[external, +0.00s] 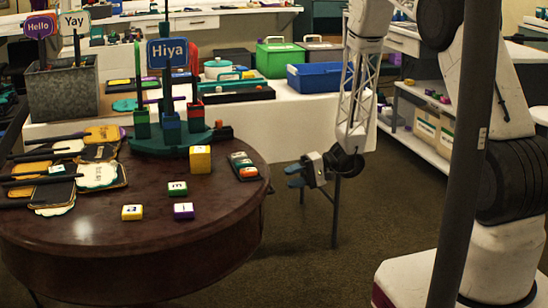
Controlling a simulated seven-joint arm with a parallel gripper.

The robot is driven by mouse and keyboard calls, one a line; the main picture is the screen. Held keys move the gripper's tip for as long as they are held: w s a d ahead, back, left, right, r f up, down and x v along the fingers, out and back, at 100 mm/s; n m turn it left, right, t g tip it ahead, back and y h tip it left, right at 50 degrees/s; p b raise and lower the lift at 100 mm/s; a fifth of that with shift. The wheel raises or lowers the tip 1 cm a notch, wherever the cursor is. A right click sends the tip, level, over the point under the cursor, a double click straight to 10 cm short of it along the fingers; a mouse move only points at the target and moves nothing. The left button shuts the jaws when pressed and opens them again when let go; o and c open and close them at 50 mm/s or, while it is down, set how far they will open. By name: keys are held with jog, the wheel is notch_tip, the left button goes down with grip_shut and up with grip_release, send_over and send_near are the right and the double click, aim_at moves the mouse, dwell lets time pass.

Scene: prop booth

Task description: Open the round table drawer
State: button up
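The round table (95,230) is dark, glossy wood and fills the left of the external view. Its curved side below the top (150,272) is in shadow; no drawer front or handle can be made out there. My gripper (291,177) is just right of the table's right edge, at about the height of the tabletop. Its blue fingertips point left toward the table and look apart, with nothing between them. It appears clear of the table.
Small blocks, a yellow box (200,159), a green sign stand (170,140) and several paddle signs (100,176) lie or stand on the tabletop. A white-draped table (300,120) with bins is behind. A dark pole (462,170) crosses in front of my arm. Carpet (340,255) is open right of the table.

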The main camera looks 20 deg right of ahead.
jog(key=shift+x, duration=3.95)
grip_shut()
